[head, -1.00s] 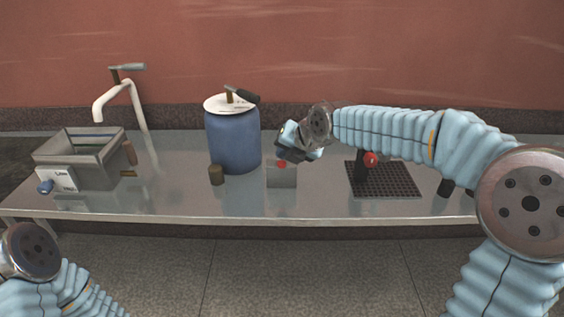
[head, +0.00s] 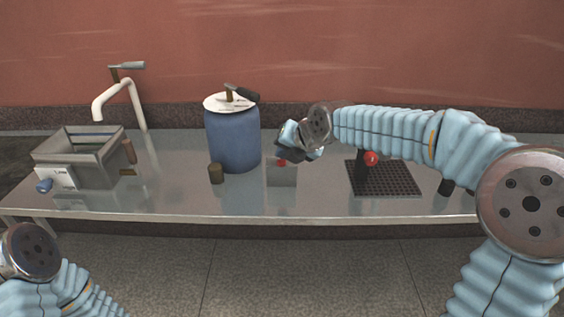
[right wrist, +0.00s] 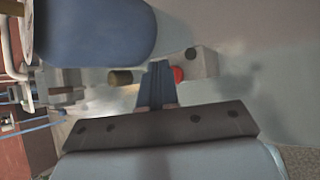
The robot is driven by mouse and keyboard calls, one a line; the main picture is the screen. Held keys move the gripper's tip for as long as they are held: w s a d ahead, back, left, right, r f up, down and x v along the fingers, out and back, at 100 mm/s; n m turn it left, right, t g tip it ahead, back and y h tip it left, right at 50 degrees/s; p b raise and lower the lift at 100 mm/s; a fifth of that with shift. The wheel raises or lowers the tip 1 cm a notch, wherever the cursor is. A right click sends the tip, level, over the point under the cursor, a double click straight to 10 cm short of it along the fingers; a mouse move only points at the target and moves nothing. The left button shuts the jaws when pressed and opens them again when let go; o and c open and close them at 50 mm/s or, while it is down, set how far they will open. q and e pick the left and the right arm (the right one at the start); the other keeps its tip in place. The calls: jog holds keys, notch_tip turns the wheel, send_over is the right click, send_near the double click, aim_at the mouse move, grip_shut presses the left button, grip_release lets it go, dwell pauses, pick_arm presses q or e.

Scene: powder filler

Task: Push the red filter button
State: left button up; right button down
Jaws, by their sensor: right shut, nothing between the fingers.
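The red filter button (head: 281,162) sits on top of a small grey box (head: 282,177) on the metal table. In the right wrist view the red button (right wrist: 178,74) is right beside my shut fingertips, on the side of the pale box (right wrist: 205,62) that faces them. My right gripper (head: 284,153) is shut and empty, pointing down at the button and partly covering it in the head view. The right wrist view shows its fingers (right wrist: 158,72) together. I cannot tell whether they touch the button. My left gripper is out of view.
A blue drum (head: 233,140) with a lid stands left of the box, with a small brown cylinder (head: 216,173) in front of it. A black grid (head: 390,180) with a red ball-like knob (head: 371,158) lies right. A grey bin (head: 95,160) and tap stand far left.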

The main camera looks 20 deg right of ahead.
aim_at(285, 163)
jog(key=shift+f, duration=0.25)
dwell(0.3)
jog(key=shift+r, duration=0.45)
notch_tip(285, 163, up, 6)
jog(key=p, duration=0.4)
dwell(0.4)
dwell(1.1)
